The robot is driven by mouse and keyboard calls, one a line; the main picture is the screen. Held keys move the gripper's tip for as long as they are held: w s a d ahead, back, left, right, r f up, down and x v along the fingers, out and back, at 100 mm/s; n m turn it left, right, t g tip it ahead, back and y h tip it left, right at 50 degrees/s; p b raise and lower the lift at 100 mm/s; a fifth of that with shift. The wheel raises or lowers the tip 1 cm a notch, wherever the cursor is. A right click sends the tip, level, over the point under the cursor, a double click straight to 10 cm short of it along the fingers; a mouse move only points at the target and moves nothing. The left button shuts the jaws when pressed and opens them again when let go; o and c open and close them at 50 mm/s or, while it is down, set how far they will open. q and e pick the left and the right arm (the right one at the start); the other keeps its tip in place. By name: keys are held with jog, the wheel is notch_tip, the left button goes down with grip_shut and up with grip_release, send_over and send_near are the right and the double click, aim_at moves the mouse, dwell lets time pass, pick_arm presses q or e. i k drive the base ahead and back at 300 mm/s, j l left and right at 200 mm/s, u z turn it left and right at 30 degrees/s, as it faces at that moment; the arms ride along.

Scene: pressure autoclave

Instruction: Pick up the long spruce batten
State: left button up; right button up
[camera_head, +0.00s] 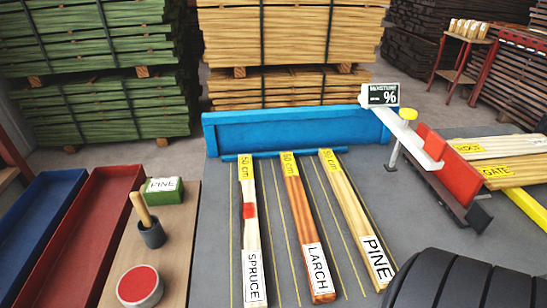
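The spruce batten (250,235) is pale wood and lies lengthwise on the grey bench, leftmost of three battens. It has a yellow length tag at its far end, a red mark near its middle and a white SPRUCE label at its near end. The larch batten (297,225), reddish brown, lies just right of it, apart from it. The pine batten (352,215) lies further right. Neither of my grippers shows, and nothing holds the spruce batten.
A blue stop board (280,131) stands behind the battens' far ends. A moisture display (380,95) and a red-and-white device (430,150) stand to the right. At left are a cup (152,233), a red pot (140,286) and trays. A black ribbed shape fills the lower right.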

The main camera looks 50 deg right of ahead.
aim_at(254, 288)
jog(key=i+z, duration=0.1)
jog(key=z, duration=0.35)
jog(key=l+z, duration=0.1)
jog(key=z, duration=0.35)
jog(key=i+z, duration=0.15)
jog(key=z, duration=0.3)
